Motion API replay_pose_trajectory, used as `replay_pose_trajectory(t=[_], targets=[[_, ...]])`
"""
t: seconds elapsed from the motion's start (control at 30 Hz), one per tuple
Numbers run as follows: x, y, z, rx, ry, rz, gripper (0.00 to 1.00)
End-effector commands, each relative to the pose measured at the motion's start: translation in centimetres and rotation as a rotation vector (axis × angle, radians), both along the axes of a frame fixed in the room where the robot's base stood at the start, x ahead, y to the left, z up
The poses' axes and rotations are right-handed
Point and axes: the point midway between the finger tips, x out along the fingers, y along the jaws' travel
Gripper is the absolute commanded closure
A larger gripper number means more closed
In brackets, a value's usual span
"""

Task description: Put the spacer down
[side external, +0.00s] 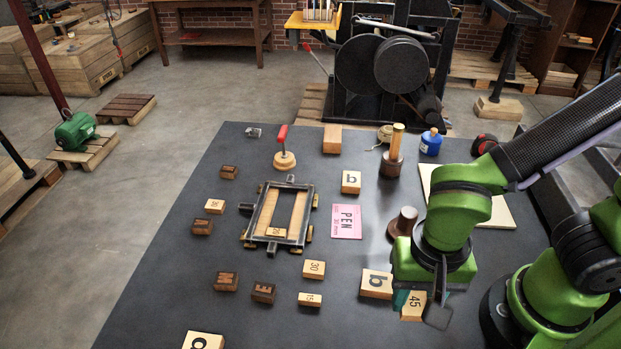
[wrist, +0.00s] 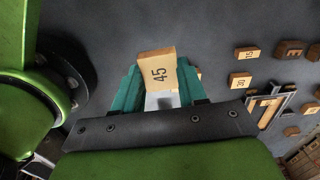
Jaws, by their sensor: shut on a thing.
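The spacer, a pale wooden block marked 45 (side external: 412,308), is between the fingers of my gripper (side external: 420,298) at the lower right of the table. In the wrist view the 45 spacer (wrist: 158,70) sits between the two teal fingers of my gripper (wrist: 158,92), with its number facing up. The gripper is shut on it. The block is low over the dark table; I cannot tell whether it touches the top. My wrist hides part of it in the side view.
A "b" block (side external: 376,284) stands close left of the gripper. Spacers 30 (side external: 314,269) and 15 (side external: 310,299) lie further left. A metal frame (side external: 250,225) holds a small spacer. A pink PEN card (side external: 346,222) lies mid-table.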

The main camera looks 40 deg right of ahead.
Motion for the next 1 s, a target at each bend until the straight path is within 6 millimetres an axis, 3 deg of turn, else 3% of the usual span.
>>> replay_pose_trajectory(t=[0.23, 0.57, 0.77, 1.0], targets=[[0.1, 0.1, 4.9, 0.004, -0.004, -0.001, 0.87], [5.9, -4.1, 4.8, 0.005, 0.005, -0.306, 0.87], [10.4, -10.0, 4.8, 0.01, 0.007, -0.612, 0.87], [13.6, -20.2, 4.8, 0.01, 0.005, -1.029, 0.87]])
